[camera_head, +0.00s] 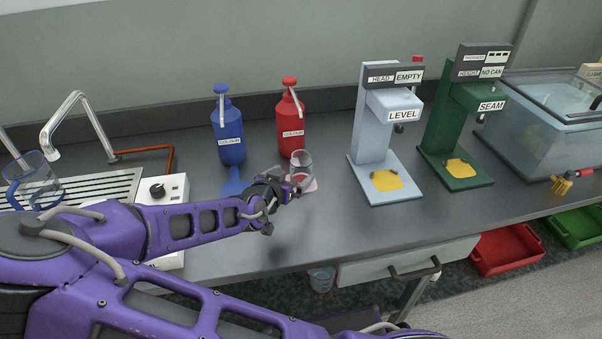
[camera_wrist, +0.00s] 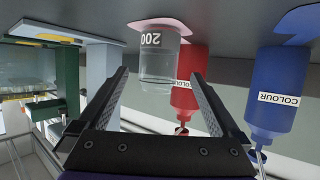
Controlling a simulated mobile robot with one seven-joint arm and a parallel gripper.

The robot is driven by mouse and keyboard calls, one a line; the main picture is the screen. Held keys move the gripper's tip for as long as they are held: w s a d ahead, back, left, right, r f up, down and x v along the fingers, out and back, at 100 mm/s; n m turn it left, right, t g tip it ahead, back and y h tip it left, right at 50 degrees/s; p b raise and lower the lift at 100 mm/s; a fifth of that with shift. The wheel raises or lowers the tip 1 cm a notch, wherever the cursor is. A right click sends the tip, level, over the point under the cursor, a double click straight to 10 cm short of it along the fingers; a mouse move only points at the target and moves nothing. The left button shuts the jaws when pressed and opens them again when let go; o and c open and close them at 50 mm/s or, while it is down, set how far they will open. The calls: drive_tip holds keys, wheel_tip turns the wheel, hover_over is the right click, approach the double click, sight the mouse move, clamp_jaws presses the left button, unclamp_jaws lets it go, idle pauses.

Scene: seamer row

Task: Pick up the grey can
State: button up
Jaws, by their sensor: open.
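The only can-like thing near my gripper is a see-through greyish vessel (camera_head: 302,160), standing upright on a pink mat on the counter. In the wrist view, which is upside down, the vessel (camera_wrist: 160,62) shows a "200" label near its base. My gripper (camera_head: 289,184) is open and low over the counter, close in front of the vessel. In the wrist view the vessel lies between the lines of the two fingers (camera_wrist: 160,76), with a gap on both sides. I cannot tell whether it is inside the fingertips or just beyond them. No opaque grey can shows.
A red bottle (camera_head: 291,125) stands just behind the vessel and a blue bottle (camera_head: 229,138) to its left. A pale LEVEL stand (camera_head: 371,120) and a green SEAM stand (camera_head: 443,125) are to the right. A white box with a knob (camera_head: 170,189) is left of my gripper.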

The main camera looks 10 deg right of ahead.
drive_tip(key=b+x, duration=0.1)
drive_tip(key=x, duration=0.8)
drive_tip(key=shift+w+d+b, duration=0.15)
drive_tip(key=shift+d+b, duration=0.05)
drive_tip(key=shift+b, duration=0.15)
drive_tip(key=shift+c, duration=0.3)
drive_tip(key=c, duration=1.4)
drive_tip(key=shift+o, duration=0.2)
drive_tip(key=shift+r, duration=0.2)
